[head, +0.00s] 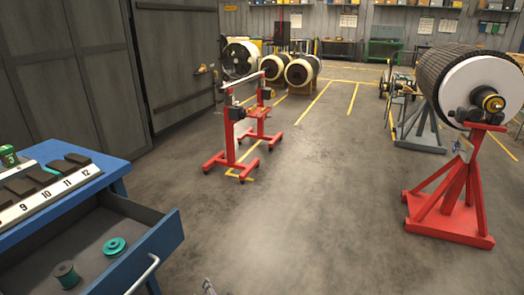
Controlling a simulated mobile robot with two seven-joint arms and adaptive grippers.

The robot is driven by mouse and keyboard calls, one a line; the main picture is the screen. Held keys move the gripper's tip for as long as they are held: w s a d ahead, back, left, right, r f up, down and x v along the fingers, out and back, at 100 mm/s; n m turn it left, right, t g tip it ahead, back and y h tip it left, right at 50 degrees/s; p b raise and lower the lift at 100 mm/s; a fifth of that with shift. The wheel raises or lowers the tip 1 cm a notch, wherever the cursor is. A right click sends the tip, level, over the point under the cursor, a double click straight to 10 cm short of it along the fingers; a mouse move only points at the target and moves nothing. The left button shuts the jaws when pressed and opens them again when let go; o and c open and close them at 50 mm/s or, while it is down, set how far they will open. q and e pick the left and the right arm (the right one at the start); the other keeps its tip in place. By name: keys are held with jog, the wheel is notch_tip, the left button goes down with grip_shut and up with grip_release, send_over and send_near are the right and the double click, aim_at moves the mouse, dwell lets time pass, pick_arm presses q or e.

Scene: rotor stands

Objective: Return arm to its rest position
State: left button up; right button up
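A blue workbench (112,172) stands at the left. Its drawer (166,249) is pulled open. A dark green spool (66,275) and a teal flanged disc (114,247) lie apart in the drawer. A numbered white rack (45,205) with dark blocks sits on the bench top.
A red stand (470,215) carries one end of a large rotor (480,88) at the right. A red wheeled frame (233,140) stands mid-floor. Large cylinders (300,70) stand behind it. The concrete floor (300,230) between bench and rotor stand is clear.

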pick_arm(q)
jog(key=s+a+f+n+h+p, duration=0.1)
jog(key=s+h+p, duration=0.1)
jog(key=s, duration=1)
jog(key=s+a+f+n+g+h+p, duration=0.1)
jog(key=s+p, duration=0.3)
jog(key=s, duration=0.8)
jog(key=s+a+n+h+p, duration=0.2)
jog(key=s+h+p, duration=0.1)
jog(key=s, duration=0.8)
jog(key=shift+s+a+f+n+g, duration=0.35)
jog(key=shift+s+f+n+g, duration=0.05)
pick_arm(e)
jog(key=w+r+t, duration=0.1)
jog(key=w+r, duration=0.2)
jog(key=r, duration=0.7)
jog(key=shift+a+r, duration=0.3)
jog(key=shift+w+a, duration=0.1)
jog(key=shift+w, duration=0.15)
jog(key=shift+w+r, duration=0.15)
jog(key=shift+w, duration=0.2)
jog(key=shift+w, duration=0.1)
pick_arm(q)
jog(key=shift+a, duration=0.1)
